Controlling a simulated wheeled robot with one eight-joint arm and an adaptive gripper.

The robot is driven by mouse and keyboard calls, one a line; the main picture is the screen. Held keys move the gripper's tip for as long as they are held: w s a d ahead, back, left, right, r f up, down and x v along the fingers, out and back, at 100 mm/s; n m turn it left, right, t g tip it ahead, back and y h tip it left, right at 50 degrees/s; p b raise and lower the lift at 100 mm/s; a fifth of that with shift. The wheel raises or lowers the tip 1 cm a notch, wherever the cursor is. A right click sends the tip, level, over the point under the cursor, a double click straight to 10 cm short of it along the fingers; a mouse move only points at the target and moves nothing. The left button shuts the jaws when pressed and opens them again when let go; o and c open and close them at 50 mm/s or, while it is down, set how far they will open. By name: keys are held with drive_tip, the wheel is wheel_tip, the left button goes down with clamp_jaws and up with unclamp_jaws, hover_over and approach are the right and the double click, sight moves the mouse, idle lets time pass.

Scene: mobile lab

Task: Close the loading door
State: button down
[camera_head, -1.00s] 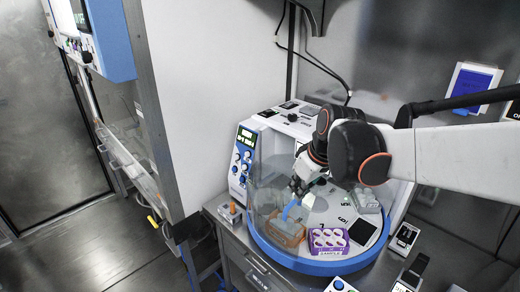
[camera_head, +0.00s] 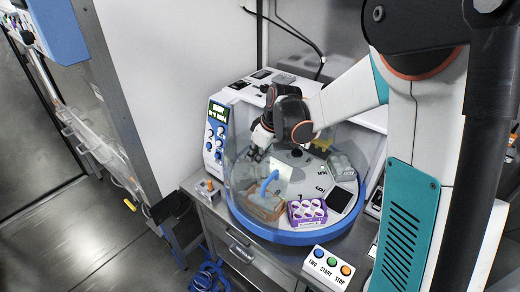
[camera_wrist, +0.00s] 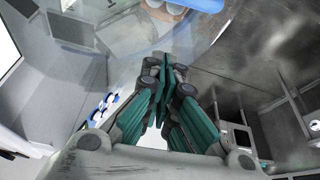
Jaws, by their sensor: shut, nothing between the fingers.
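The loading door (camera_head: 238,172) is a clear curved panel on the white machine with the blue base ring. Its left part stands around the turntable side, and its exact edges are hard to see. My gripper (camera_head: 257,155) is by the upper left part of this panel, above the turntable. I cannot tell whether it touches the panel. In the wrist view my gripper (camera_wrist: 164,75) has its green-sided fingers together with nothing between them. A clear surface fills the area beyond the fingertips there.
Inside the machine are a brown box with a blue handle (camera_head: 265,204), a purple sample rack (camera_head: 307,212) and numbered turntable places. A control panel (camera_head: 216,133) is at the left. Open floor lies left.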

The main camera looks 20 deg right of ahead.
wheel_tip(320, 180, down, 3)
drive_tip(key=shift+r, duration=0.15)
drive_tip(key=shift+s+d+f+b, duration=0.15)
drive_tip(key=shift+s+d, duration=0.3)
drive_tip(key=shift+s, duration=0.1)
drive_tip(key=shift+s+d+f+b, duration=0.15)
drive_tip(key=shift+s+d, duration=0.25)
drive_tip(key=shift+s, duration=0.15)
drive_tip(key=shift+d+f, duration=0.1)
drive_tip(key=shift+f, duration=0.05)
drive_tip(key=shift+s+d, duration=0.1)
drive_tip(key=shift+s, duration=0.05)
